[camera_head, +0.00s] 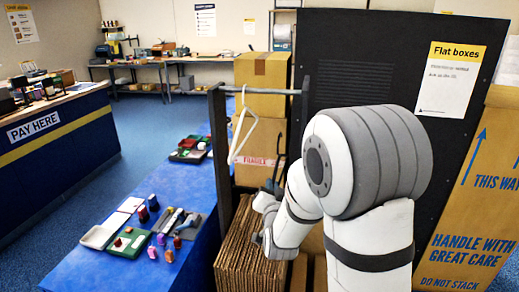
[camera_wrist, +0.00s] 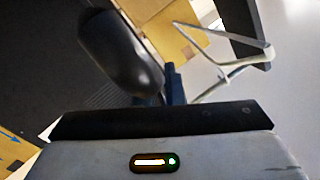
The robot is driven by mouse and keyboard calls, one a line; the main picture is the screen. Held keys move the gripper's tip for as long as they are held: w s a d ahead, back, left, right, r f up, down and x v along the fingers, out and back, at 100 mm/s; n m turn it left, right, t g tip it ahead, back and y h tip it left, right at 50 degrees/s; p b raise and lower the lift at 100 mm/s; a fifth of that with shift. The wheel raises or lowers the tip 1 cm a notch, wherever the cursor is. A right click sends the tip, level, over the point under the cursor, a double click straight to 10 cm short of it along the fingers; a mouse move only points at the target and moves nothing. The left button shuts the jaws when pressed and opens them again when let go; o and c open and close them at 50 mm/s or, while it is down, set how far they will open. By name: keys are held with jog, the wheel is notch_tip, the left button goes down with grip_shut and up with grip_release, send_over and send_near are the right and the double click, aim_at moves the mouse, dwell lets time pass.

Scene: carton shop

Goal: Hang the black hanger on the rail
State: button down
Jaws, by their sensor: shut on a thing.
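My gripper (camera_head: 272,186) is low and right of the white hanger, below the rail, partly hidden by my arm. It is shut on the black hanger (camera_head: 279,165), of which only a thin dark part shows beside the cartons. A large dark rounded shape fills the wrist view's upper left; I cannot tell its part.
Stacked cartons (camera_head: 262,72) stand behind the rail, and flat brown cardboard (camera_head: 246,250) stands below it. A black panel (camera_head: 345,65) with a Flat boxes sign (camera_head: 450,78) is close on the right. A blue table (camera_head: 170,205) with small goods lies left of the post.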

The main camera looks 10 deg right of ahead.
jog(key=s+a+r+y, duration=0.1)
jog(key=s+a+r, duration=0.1)
jog(key=r, duration=0.5)
jog(key=s+a+r, duration=0.2)
jog(key=s+r, duration=0.1)
jog(key=r, duration=0.4)
jog(key=w+d+f+p, duration=0.1)
jog(key=w+d+p, duration=0.1)
jog(key=w, duration=0.6)
jog(key=w+d+f+p, duration=0.1)
jog(key=w+d+p, duration=0.2)
jog(key=w, duration=0.4)
jog(key=shift+w+d+n, duration=0.2)
jog(key=shift+w+n, duration=0.15)
jog(key=shift+n, duration=0.05)
